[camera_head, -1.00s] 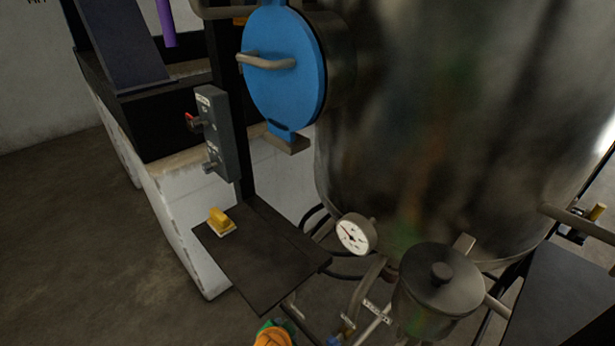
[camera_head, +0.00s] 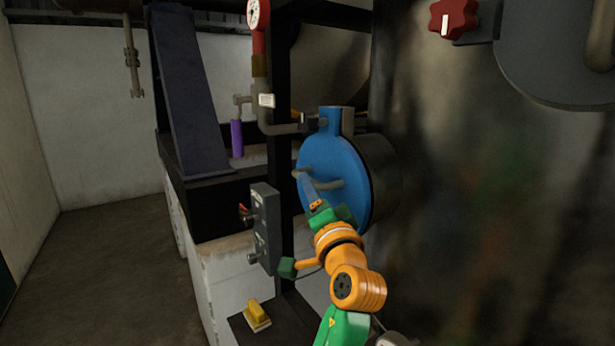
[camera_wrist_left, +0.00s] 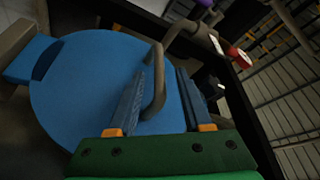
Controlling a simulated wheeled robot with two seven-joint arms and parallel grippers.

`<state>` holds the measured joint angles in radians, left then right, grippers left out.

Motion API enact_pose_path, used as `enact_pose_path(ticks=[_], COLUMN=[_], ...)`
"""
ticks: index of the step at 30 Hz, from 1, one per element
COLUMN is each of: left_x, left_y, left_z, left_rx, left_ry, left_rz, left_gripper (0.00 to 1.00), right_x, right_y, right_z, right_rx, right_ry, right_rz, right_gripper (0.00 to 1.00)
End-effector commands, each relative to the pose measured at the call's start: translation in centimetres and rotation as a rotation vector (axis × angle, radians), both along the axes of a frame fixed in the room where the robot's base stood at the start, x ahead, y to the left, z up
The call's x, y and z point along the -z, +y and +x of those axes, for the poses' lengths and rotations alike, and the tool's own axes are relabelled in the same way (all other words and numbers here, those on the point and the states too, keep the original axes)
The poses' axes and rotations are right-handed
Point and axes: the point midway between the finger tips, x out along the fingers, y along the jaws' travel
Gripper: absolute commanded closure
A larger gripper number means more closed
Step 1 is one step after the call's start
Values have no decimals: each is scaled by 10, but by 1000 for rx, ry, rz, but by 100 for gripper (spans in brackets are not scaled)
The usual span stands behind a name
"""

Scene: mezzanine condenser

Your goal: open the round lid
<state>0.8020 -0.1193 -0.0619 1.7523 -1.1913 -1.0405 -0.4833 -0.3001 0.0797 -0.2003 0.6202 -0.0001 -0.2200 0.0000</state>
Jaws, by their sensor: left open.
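The round blue lid (camera_head: 335,158) is closed against the short round neck on the tank's left side. A grey bar handle (camera_head: 332,185) stands out from its face. My left gripper (camera_head: 307,190) reaches up to the lid face at the handle, and its own hand hides part of the lid's lower edge. In the left wrist view, the blue lid (camera_wrist_left: 85,90) fills the left and middle. There the two fingers of my left gripper (camera_wrist_left: 161,75) are apart, with the handle (camera_wrist_left: 159,85) between them. Whether a finger touches it I cannot tell. My right gripper is out of view.
A grey switch box (camera_head: 265,225) stands close left of my left arm. A pipe with a red gauge (camera_head: 258,38) rises above left. The large metal tank (camera_head: 440,210) blocks the right. A yellow item (camera_head: 256,315) sits low on a dark plate. Open floor lies far left.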

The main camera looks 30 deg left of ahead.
Motion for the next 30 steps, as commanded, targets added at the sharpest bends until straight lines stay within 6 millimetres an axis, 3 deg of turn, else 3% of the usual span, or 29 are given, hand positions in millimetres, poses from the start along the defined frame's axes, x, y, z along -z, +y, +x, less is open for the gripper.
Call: enact_pose_path(ticks=[1, 6, 15, 17, 21, 30], left_x=[-11, -14, -10, -10, -10, -10], left_y=[8, 29, 35, 35, 35, 35], left_z=[7, 26, 32, 32, 32, 32], left_rx=[-3, 0, 3, 3, 3, 2], left_ry=[4, 3, 1, 1, 1, 1], left_rz=[3, 1, -2, -3, -3, -4], left_gripper=[50, 50, 50, 61, 99, 100], right_x=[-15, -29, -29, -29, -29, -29], right_y=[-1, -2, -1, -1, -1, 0], right_z=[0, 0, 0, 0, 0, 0], right_rx=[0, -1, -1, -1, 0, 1], right_ry=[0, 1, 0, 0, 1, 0], right_rz=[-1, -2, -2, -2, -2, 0], right_gripper=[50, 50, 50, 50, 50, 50])
